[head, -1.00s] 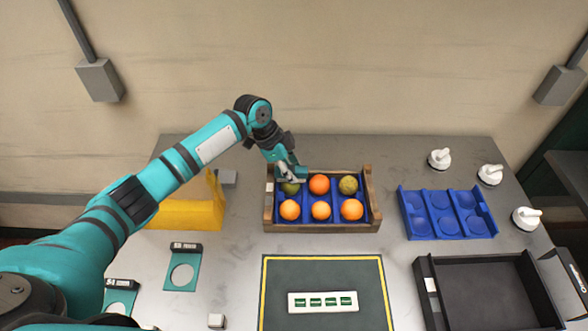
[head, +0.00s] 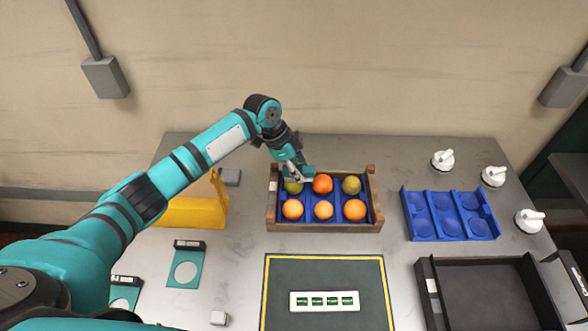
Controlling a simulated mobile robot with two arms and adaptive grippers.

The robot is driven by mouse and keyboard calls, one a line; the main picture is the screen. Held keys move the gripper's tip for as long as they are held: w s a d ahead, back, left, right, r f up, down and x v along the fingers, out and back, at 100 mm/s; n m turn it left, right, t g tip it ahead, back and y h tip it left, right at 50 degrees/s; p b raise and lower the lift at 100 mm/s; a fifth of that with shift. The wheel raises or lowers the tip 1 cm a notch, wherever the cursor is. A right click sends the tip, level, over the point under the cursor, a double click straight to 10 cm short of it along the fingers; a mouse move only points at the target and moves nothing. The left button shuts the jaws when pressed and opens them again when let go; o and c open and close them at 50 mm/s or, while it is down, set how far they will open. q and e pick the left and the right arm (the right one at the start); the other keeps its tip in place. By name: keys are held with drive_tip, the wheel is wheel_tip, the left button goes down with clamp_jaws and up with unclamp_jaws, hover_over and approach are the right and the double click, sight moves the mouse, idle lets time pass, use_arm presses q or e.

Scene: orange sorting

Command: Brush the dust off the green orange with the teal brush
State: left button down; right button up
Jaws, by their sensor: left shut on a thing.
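A wooden crate (head: 374,215) with a blue divided insert holds several oranges in two rows. A green orange (head: 293,188) sits in its back left pocket, partly hidden by the gripper and brush. A second, olive-green orange (head: 351,185) with a mottled skin sits in the back right pocket. My left gripper (head: 294,172) is shut on the teal brush (head: 308,172) just above the green orange, at the crate's back left. I cannot tell whether the brush touches the fruit. My right gripper is not in view.
An orange-red fruit (head: 323,184) is beside the green one. A blue tray (head: 490,232) and a black bin (head: 424,290) stand right. A dark mat (head: 325,275) lies in front. A yellow holder (head: 195,212) is left. White knobbed things line the right edge.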

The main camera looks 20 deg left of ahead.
use_arm(q)
drive_tip(key=shift+s+a+p, duration=0.2)
drive_tip(key=shift+a, duration=0.5)
drive_tip(key=shift+s+a+p, duration=0.2)
drive_tip(key=shift+a, duration=0.45)
drive_tip(key=shift+w+d, duration=0.15)
drive_tip(key=shift+d, duration=0.55)
drive_tip(key=shift+w+d, duration=0.15)
drive_tip(key=shift+d, duration=0.5)
drive_tip(key=shift+s+a+p, duration=0.2)
drive_tip(key=shift+a, duration=0.5)
drive_tip(key=shift+s+a+p, duration=0.15)
drive_tip(key=shift+a, duration=0.55)
drive_tip(key=shift+w+d, duration=0.25)
drive_tip(key=shift+d, duration=0.45)
drive_tip(key=shift+w+d, duration=0.2)
drive_tip(key=shift+d, duration=0.5)
drive_tip(key=shift+s+a+p, duration=0.15)
drive_tip(key=shift+s+a, duration=0.05)
drive_tip(key=shift+a, duration=0.5)
drive_tip(key=shift+s+a+p, duration=0.15)
drive_tip(key=shift+s+a, duration=0.05)
drive_tip(key=shift+a, duration=0.45)
drive_tip(key=shift+w+d, duration=0.15)
drive_tip(key=shift+d, duration=0.55)
